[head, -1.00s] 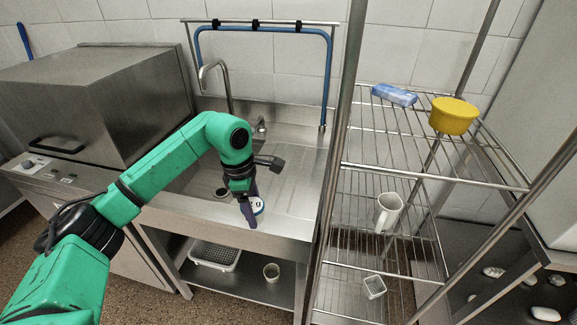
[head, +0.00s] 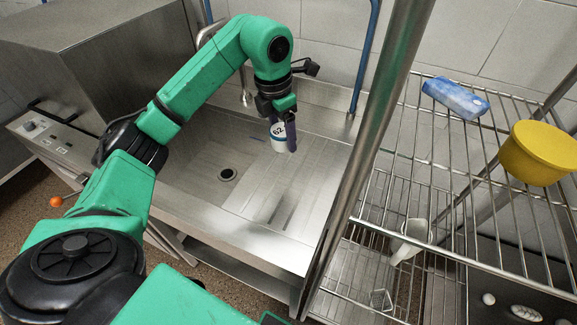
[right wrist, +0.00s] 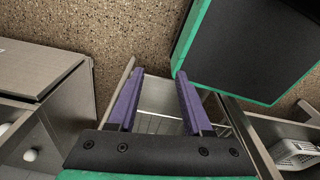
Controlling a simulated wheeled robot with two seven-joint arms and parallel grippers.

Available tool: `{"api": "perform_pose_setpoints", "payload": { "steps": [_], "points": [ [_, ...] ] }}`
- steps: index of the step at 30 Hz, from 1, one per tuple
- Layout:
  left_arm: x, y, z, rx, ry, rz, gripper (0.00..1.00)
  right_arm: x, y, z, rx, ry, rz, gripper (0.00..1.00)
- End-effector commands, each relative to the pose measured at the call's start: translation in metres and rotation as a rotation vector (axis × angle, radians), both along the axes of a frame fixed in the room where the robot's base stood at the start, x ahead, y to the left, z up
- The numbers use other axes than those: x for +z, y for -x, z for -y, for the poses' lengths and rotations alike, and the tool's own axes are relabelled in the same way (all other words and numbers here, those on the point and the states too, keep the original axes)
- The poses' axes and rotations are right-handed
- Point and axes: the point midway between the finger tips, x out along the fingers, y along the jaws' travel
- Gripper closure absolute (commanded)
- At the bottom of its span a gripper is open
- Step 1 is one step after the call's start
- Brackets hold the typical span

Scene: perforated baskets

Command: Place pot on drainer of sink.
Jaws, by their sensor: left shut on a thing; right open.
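A small white pot (head: 278,134) marked with dark digits is held by my left gripper (head: 291,137) in the head view. The purple fingers are shut on it and partly hide it. It looks upright, over the back part of the ridged drainer (head: 285,195), right of the sink's drain hole (head: 227,174). I cannot tell whether its base touches the steel. My right gripper (right wrist: 160,73) is open and empty in the right wrist view, with the floor and a rack beyond it. It does not show clearly in the head view.
A wire rack (head: 455,180) with an upright post (head: 375,130) stands right of the sink. A steel box-like appliance (head: 100,65) stands left. The drainer's front is clear.

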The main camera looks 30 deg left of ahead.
Motion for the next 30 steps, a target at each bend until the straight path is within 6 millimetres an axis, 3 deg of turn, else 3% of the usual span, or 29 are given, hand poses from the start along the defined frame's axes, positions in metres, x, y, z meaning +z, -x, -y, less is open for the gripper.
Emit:
{"api": "perform_pose_setpoints", "payload": {
  "steps": [5, 12, 15, 25, 26, 28, 30],
  "points": [
    [-0.056, 0.001, 0.000, -0.001, 0.000, -0.007, 0.86, 0.012, 0.015, 0.003, 0.000, 0.004, -0.025, 0.50],
    [-0.101, 0.000, 0.000, -0.002, 0.000, -0.003, 0.86, 0.022, -0.010, 0.002, 0.000, 0.003, 0.016, 0.50],
    [-0.119, 0.000, 0.001, -0.002, 0.002, -0.002, 0.86, 0.025, -0.012, 0.002, 0.000, 0.002, 0.020, 0.50],
    [-0.128, -0.001, 0.000, -0.003, -0.001, 0.002, 0.86, 0.020, -0.003, 0.003, -0.001, 0.004, 0.006, 0.50],
    [-0.128, -0.001, 0.000, -0.003, -0.001, 0.002, 0.25, 0.020, -0.003, 0.003, -0.001, 0.004, 0.006, 0.50],
    [-0.127, -0.001, 0.000, -0.003, -0.001, 0.002, 0.00, 0.021, -0.003, 0.003, -0.001, 0.004, 0.005, 0.50],
    [-0.127, -0.001, 0.000, -0.003, -0.001, 0.002, 0.00, 0.021, -0.003, 0.003, -0.001, 0.003, 0.005, 0.50]
  ]
}}
